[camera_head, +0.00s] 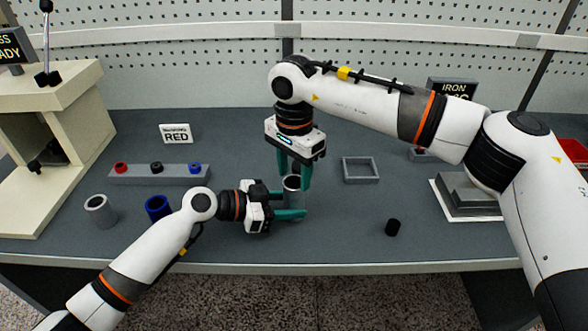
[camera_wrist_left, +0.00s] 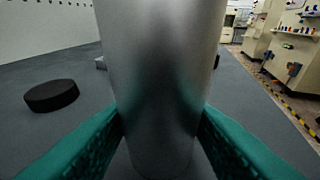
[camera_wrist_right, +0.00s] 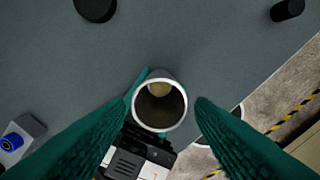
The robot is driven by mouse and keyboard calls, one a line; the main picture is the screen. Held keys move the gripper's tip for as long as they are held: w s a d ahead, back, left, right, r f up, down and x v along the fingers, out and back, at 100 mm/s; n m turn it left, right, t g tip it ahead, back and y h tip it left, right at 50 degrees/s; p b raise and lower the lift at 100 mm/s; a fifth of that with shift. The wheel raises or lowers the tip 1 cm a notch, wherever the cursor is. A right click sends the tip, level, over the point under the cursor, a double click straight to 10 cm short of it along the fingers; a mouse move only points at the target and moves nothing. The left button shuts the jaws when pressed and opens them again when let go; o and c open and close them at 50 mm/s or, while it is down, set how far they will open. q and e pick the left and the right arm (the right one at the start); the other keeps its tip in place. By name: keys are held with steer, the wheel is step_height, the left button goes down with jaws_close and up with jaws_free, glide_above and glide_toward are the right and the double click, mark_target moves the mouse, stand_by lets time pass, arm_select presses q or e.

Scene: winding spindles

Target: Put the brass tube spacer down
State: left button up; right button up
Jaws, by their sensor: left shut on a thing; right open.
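My left gripper (camera_head: 297,206) is shut on a silver-grey metal tube (camera_head: 292,184), which stands upright between its fingers. The tube fills the middle of the left wrist view (camera_wrist_left: 160,80). In the right wrist view its open round mouth (camera_wrist_right: 160,106) faces up, and a small tan or brass-coloured patch (camera_wrist_right: 159,89) shows inside; I cannot tell whether this is the brass tube spacer. No separate brass tube shows elsewhere. My right gripper (camera_head: 295,183) points down over the tube, open, its fingers (camera_wrist_right: 160,112) apart on either side of the mouth and holding nothing.
A grey cup (camera_head: 100,210) and a blue cup (camera_head: 158,208) stand left. Behind them is a grey rack (camera_head: 140,174) with coloured pieces. Bench between these is clear.

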step_height(320, 180, up, 7)
stand_by(0.6)
arm_select(q)
steer(key=o, duration=0.8)
steer(key=shift+o, duration=0.2)
